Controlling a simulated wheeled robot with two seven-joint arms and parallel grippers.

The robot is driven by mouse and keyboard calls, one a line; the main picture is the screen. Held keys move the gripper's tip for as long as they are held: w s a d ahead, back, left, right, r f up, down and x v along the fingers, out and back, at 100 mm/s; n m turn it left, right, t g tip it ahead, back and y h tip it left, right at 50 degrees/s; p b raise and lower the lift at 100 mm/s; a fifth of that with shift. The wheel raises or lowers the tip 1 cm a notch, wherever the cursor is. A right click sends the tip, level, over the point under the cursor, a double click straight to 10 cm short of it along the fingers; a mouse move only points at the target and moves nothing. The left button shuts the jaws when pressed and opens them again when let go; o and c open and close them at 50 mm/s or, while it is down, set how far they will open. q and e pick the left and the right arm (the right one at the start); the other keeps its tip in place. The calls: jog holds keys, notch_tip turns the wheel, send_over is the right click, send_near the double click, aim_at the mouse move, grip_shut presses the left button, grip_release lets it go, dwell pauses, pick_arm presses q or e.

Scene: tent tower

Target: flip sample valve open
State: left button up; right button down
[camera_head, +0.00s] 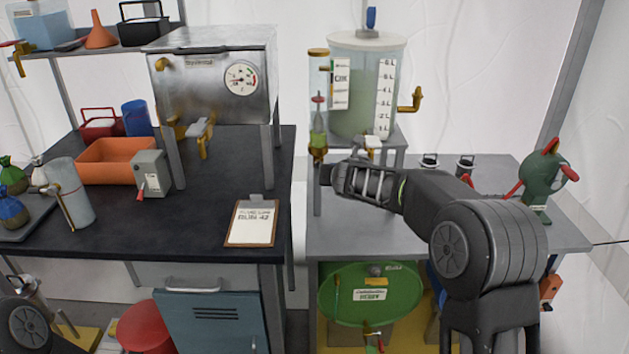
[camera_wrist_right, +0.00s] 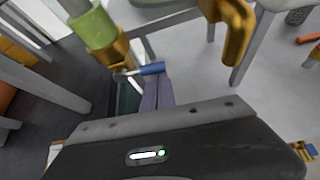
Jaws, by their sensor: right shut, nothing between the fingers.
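A clear tank (camera_head: 365,90) of greenish liquid stands on a metal stand, with a sight tube (camera_head: 318,105) at its left side. A brass valve (camera_head: 318,147) sits at the tube's foot; the right wrist view shows this brass fitting (camera_wrist_right: 108,50) with a small blue lever (camera_wrist_right: 152,68) sticking out to the right. No readable label marks it as the sample valve. My right gripper (camera_head: 332,174) is just below it, shut and empty. In the right wrist view my closed fingertips (camera_wrist_right: 152,82) are right by the blue lever; I cannot tell whether they touch. My left gripper is not visible.
Another brass fitting (camera_wrist_right: 232,28) hangs close by in the right wrist view. A brass spout (camera_head: 411,99) juts from the tank's right. A green hand pump (camera_head: 541,180) stands at the right; a green drum (camera_head: 370,291) lies below. A steel cabinet (camera_head: 212,85) stands on the dark bench.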

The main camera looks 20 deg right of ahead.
jog(key=shift+r, duration=0.35)
jog(key=shift+p, duration=0.3)
jog(key=shift+f, duration=0.1)
notch_tip(320, 180, down, 4)
jog(key=f+b, duration=0.1)
jog(key=b, duration=0.3)
jog(key=v, duration=1.1)
jog(key=shift+a+r, duration=0.2)
jog(key=shift+r, duration=0.2)
jog(key=shift+w, duration=0.15)
